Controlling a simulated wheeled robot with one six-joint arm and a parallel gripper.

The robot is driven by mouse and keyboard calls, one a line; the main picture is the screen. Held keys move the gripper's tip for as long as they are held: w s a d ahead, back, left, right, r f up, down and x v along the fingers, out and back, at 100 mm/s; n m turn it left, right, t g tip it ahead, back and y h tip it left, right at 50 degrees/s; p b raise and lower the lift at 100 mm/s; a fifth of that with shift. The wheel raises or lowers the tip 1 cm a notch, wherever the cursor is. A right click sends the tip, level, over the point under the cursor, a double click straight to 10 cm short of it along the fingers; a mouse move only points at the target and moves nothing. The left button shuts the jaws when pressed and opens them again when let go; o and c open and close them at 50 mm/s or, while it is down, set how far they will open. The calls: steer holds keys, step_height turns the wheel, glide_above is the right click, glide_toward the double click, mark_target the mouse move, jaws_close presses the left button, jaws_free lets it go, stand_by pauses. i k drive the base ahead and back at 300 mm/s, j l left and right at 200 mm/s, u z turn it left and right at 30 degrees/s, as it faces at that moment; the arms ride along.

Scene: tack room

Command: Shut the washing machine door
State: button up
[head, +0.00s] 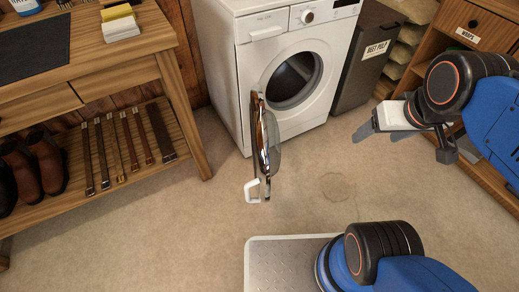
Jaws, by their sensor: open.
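The white washing machine (254,75) stands at the back centre, with its round drum opening (296,78) showing dark inside. Its door (267,140) stands wide open, swung out toward me and seen nearly edge-on. The door has a dark rim, a glass bowl facing right and a white handle (252,190) at its near edge. The door's hinge is on the left side of the opening. My gripper (366,128) is to the right of the door, well apart from it, pointing left. It is open, and I see nothing between its fingers.
A wooden bench (95,72) with boots (45,155) and several straps below stands at left. A dark bin labelled "BEET PULP" (352,75) stands right of the machine. A wooden cabinet (478,28) is at far right. The floor between door and gripper is clear.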

mark_target(258, 128)
steer(key=i+j, duration=0.1)
steer(key=j, duration=0.3)
steer(key=i+j, duration=0.1)
steer(key=j, duration=0.3)
steer(key=i+j+z, duration=0.1)
steer(key=j, duration=0.35)
steer(key=k+l+z, duration=0.5)
steer(key=z, duration=0.15)
